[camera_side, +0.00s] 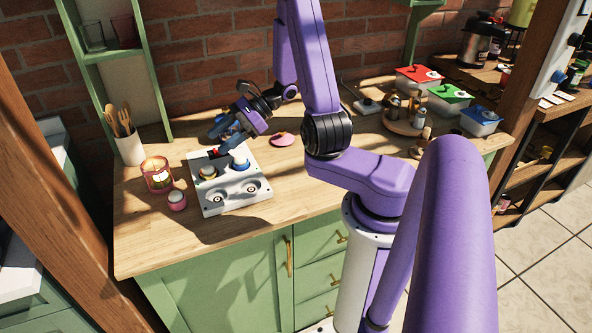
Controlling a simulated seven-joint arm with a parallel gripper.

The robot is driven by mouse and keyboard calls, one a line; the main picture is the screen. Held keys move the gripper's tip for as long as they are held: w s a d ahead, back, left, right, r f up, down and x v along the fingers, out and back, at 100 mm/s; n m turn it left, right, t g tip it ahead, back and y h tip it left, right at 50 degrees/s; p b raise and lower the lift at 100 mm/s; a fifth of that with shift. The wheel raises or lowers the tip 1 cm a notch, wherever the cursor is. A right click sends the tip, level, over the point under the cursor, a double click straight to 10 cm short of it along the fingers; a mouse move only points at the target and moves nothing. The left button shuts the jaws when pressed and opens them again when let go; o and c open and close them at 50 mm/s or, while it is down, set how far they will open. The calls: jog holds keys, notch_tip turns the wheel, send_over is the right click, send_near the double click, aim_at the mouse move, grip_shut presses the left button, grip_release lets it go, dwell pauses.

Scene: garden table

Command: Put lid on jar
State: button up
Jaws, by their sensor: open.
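A pink glass jar (157,180) stands open at the left of the wooden table, with something light and small inside. A flat pink disc with a small orange-brown knob, which looks like the lid (282,141), lies on the table behind and right of the white board. My gripper (218,152) is open above the back edge of the white board, left of the lid and apart from it. Its fingertips are small and dark here, and a blue part shows near them. I cannot tell whether they touch anything.
A white board (232,205) with round fittings and a blue knob (240,163) fills the space beside the jar. A small pink pot (177,201) stands before the jar. A utensil cup (131,150) stands behind. Coloured-lid boxes (449,97) and a round tray (403,124) are at right.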

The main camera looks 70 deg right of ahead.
jog(key=s+a+r+n+g, duration=0.3)
jog(key=s+a+n+g, duration=0.65)
jog(key=a+n, duration=0.4)
jog(key=s+r+n+t+h, duration=0.1)
jog(key=s+r+n+h, duration=0.2)
jog(key=s+n+h, duration=0.6)
jog(key=s+n, duration=0.5)
jog(key=n, duration=0.7)
jog(key=shift+s+a+r, duration=0.15)
jog(key=shift+s+r, duration=0.2)
jog(key=shift+o, duration=0.6)
jog(key=shift+s+r+n, duration=0.1)
jog(key=shift+s+n, duration=0.05)
jog(key=shift+n, duration=0.2)
jog(key=o, duration=0.6)
jog(key=shift+t, duration=0.25)
jog(key=shift+o, duration=0.2)
